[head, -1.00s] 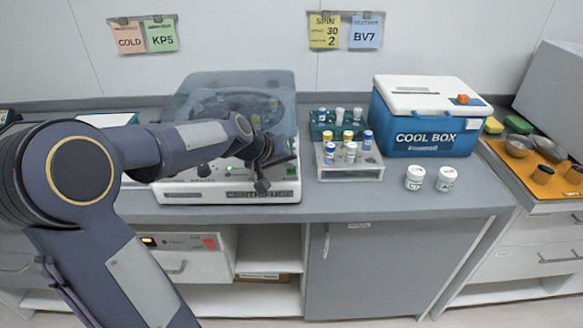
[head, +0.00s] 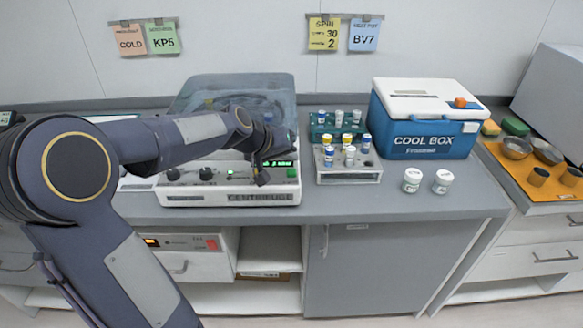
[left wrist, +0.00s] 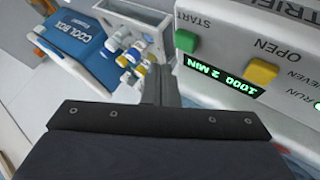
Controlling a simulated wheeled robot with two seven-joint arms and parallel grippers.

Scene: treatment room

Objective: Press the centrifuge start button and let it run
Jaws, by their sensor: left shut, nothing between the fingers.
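The white centrifuge (head: 175,199) stands on the counter under its clear bluish lid (head: 190,92), which looks closed. Its front panel has dark knobs, a lit green display and a green START button (head: 292,172). In the left wrist view the START button (left wrist: 186,41), the yellow OPEN button (left wrist: 262,72) and the display (left wrist: 222,76) reading 1000 and 2 MIN are clear. My left gripper (head: 262,180) is shut and empty, in front of the panel, left of START in the head view. I see no contact with the button. My right gripper is not in view.
A tube rack (head: 347,178) with several capped vials stands right of the centrifuge. Two white jars (head: 412,180) and a blue cool box (head: 425,135) are farther right. The counter front (head: 350,205) is free. Notes hang on the wall, one reading SPIN 30 2.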

